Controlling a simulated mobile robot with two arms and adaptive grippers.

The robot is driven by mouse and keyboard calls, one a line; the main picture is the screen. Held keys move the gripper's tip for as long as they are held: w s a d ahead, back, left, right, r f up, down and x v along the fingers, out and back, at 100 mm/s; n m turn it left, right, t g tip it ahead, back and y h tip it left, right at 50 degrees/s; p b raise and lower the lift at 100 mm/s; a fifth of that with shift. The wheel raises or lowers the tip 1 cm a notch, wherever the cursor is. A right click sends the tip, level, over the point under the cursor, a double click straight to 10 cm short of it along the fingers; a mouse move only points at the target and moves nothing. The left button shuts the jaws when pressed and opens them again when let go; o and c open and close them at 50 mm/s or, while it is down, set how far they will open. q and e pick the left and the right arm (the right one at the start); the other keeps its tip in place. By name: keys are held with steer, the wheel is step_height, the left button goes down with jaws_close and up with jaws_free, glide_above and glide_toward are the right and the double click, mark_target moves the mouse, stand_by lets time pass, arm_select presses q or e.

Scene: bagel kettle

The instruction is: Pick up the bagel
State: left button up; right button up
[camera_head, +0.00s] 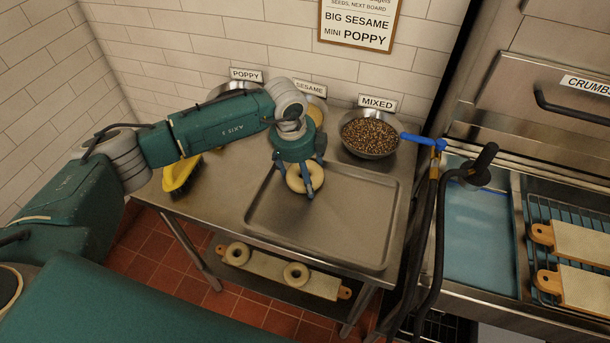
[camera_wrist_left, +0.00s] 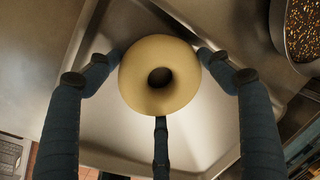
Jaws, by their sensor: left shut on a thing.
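A pale bagel (camera_head: 313,174) is in the fingers of my left gripper (camera_head: 305,182), over the left part of a metal tray (camera_head: 365,225). In the left wrist view the bagel (camera_wrist_left: 142,62) fills the middle, its hole facing the camera. The blue-grey fingers of my left gripper (camera_wrist_left: 160,75) close around it from both sides and from below. The tray's bare metal (camera_wrist_left: 205,125) shows behind it. I cannot tell how far the bagel is above the tray. My right gripper is not in view.
A bowl of mixed seeds (camera_head: 368,136) stands behind the tray, with the poppy and sesame bowls partly hidden by my arm. A board with two bagels (camera_head: 283,275) is on the lower shelf. A blue water basin (camera_head: 475,240) is at the right.

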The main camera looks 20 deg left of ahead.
arm_select(q)
steer(key=shift+w+r, duration=0.1)
steer(key=shift+r, duration=0.35)
step_height(320, 180, up, 19)
steer(key=b, duration=0.4)
steer(key=shift+b, duration=0.35)
